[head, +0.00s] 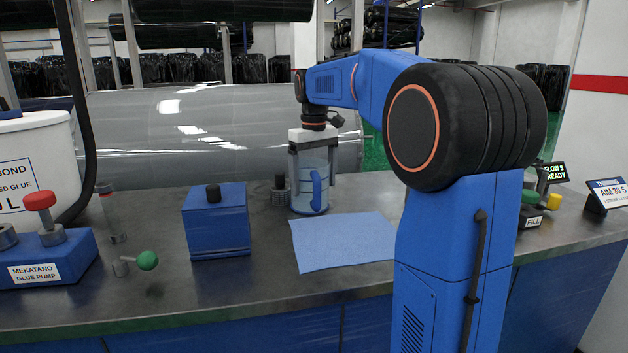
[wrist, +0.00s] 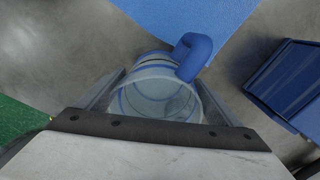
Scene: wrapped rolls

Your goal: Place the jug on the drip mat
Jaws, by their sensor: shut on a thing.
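The jug (head: 311,188) is clear with blue bands and a blue handle, and stands upright at the back of the metal counter. My gripper (head: 314,160) points down and is shut on the jug, one finger on each side. In the wrist view the jug (wrist: 155,97) shows between the fingers of my gripper (wrist: 157,105), with its handle towards the mat. The drip mat (head: 344,242) is a light blue flat cloth in front of the jug; it also shows at the top of the wrist view (wrist: 190,18). I cannot tell whether the jug's base touches the counter.
A blue box (head: 216,222) with a black knob stands left of the mat. A glue pump (head: 48,255) and a white bucket (head: 35,165) are farther left. A large wrapped roll (head: 215,135) lies behind the counter. The mat is bare.

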